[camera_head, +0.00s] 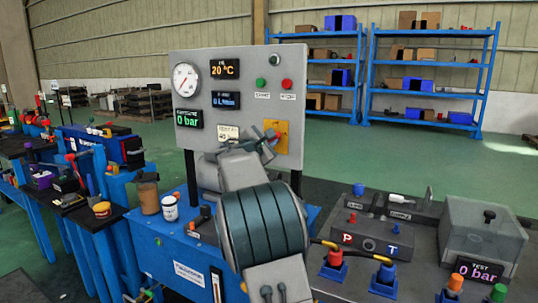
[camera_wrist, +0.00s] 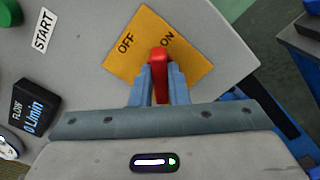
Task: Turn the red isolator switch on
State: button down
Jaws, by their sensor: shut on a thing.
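The red isolator switch handle (camera_wrist: 159,58) stands on a yellow plate (camera_wrist: 136,61) marked OFF and ON. Its far end lies close to the ON label, with OFF to its left. My gripper (camera_wrist: 161,78) is shut on the handle, one finger on each side. In the head view the yellow plate (camera_head: 283,131) is at the lower right of the grey panel (camera_head: 225,75). My gripper (camera_head: 269,137) covers part of the plate there and hides the red handle.
The panel also carries a gauge (camera_head: 186,80), small displays, a green button (camera_head: 261,84) and a red button (camera_head: 287,85). Blue shelves (camera_head: 430,62) stand behind.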

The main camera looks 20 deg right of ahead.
jog(key=shift+s+d+f+m+b, duration=0.1)
jog(key=shift+f+m+b, duration=0.05)
jog(key=shift+m+b, duration=1.35)
jog(key=shift+w+f+m+b, duration=0.1)
jog(key=shift+f+m+b, duration=0.05)
jog(key=shift+m+b, duration=1.35)
jog(key=shift+s+d+f+m+b, duration=0.1)
jog(key=shift+f+m+b, duration=0.05)
jog(key=shift+m+b, duration=1.3)
jog(key=c, duration=1.4)
grip_release()
jog(key=shift+a+r, duration=0.1)
jog(key=b+v, duration=0.1)
jog(key=v, duration=1.2)
jog(key=shift+s+a, duration=0.25)
jog(key=shift+a, duration=0.05)
